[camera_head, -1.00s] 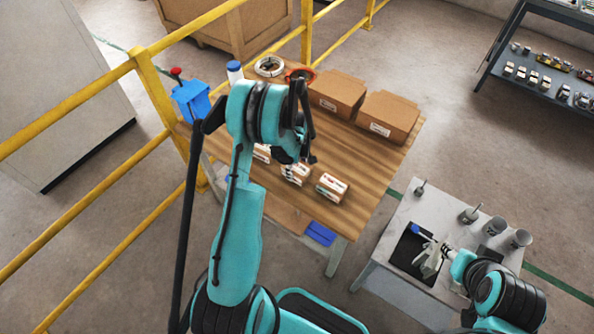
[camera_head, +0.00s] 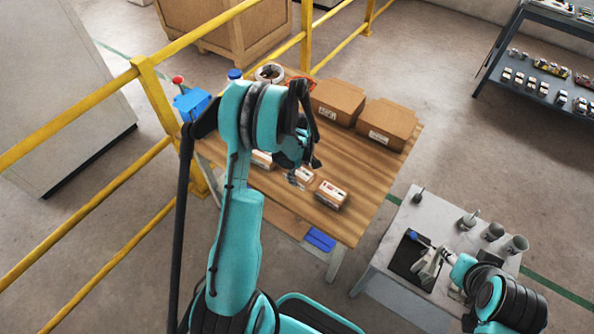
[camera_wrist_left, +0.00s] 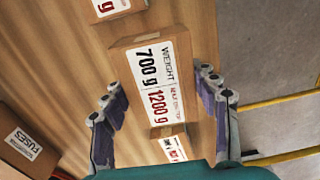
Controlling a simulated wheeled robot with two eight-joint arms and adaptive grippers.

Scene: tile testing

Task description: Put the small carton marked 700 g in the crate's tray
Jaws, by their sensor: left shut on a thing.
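Three small cartons with white labels stand in a row on the wooden table (camera_head: 375,172). My left gripper (camera_wrist_left: 163,98) is shut on the middle carton (camera_wrist_left: 150,75), whose label reads WEIGHT, 700 g and 1200 g. In the head view this carton (camera_head: 301,178) is partly hidden by the left arm. The right-hand carton (camera_head: 332,195) and the left-hand carton (camera_head: 262,159) stand apart from it. My right gripper (camera_head: 428,262) is over a black mat on the grey table; its jaws are too small to judge. I cannot make out which thing is the crate's tray.
Two larger brown boxes (camera_head: 338,100) (camera_head: 386,124) stand at the table's back; a FUSES box (camera_wrist_left: 25,140) shows in the wrist view. A blue bin (camera_head: 192,104) is at the left. Yellow railings (camera_head: 150,90) run beside the table, with a wooden crate (camera_head: 230,35) behind.

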